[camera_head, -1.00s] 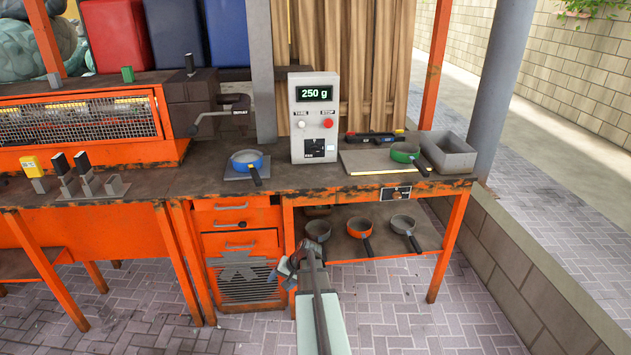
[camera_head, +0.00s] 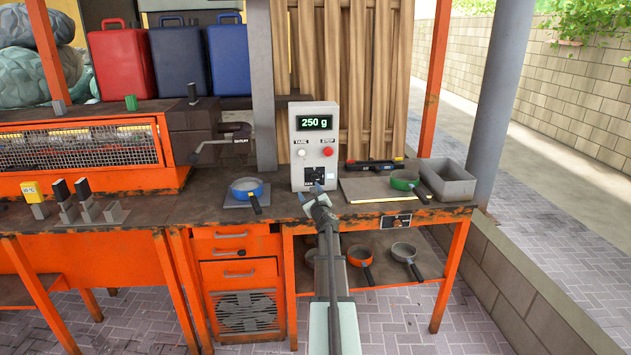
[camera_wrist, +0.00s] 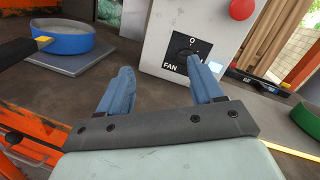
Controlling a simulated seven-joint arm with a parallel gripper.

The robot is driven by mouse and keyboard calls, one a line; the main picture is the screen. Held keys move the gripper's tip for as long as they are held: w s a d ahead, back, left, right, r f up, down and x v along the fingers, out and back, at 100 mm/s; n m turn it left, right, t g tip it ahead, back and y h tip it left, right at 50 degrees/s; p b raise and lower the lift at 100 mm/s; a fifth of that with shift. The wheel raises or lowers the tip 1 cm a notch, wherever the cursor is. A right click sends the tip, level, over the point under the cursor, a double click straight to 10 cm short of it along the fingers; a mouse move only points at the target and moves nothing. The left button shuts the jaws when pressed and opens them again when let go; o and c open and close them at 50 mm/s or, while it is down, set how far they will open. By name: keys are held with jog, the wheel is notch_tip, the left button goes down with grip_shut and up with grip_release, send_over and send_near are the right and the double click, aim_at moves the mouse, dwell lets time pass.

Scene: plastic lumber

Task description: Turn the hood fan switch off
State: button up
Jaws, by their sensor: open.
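The fan switch (camera_head: 315,174) is a black panel marked FAN low on the front of a grey control box (camera_head: 314,142). In the wrist view the switch (camera_wrist: 187,50) has a dark knob with an O mark above it; its exact setting is hard to tell. My gripper (camera_head: 315,191) is in front of the lower part of the box. In the wrist view my gripper (camera_wrist: 161,68) has its two blue fingers apart with nothing between them. The right finger overlaps the panel's lower right corner and hides part of the knob area. I cannot tell whether it touches.
The box has a 250 g display (camera_head: 314,123), a white TARE button (camera_head: 301,153) and a red STOP button (camera_head: 328,152). A blue pan (camera_head: 246,188) stands left of it. A green pan (camera_head: 404,180) and a grey bin (camera_head: 446,178) stand right.

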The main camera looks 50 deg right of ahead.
aim_at(315, 179)
jog(key=d+m+g, duration=0.1)
jog(key=m, duration=0.1)
jog(key=s+m+h, duration=0.1)
jog(key=m, duration=0.1)
jog(key=s+d+f+m+g+h, duration=0.1)
jog(key=m, duration=0.1)
jog(key=shift+d+g, duration=0.3)
jog(key=shift+s+d+f+m, duration=0.15)
jog(key=shift+d+f+m, duration=0.1)
jog(key=shift+m, duration=0.45)
jog(key=x, duration=1.3)
jog(key=shift+w+d, duration=0.25)
jog(key=shift+d, duration=0.05)
jog(key=c, duration=1.1)
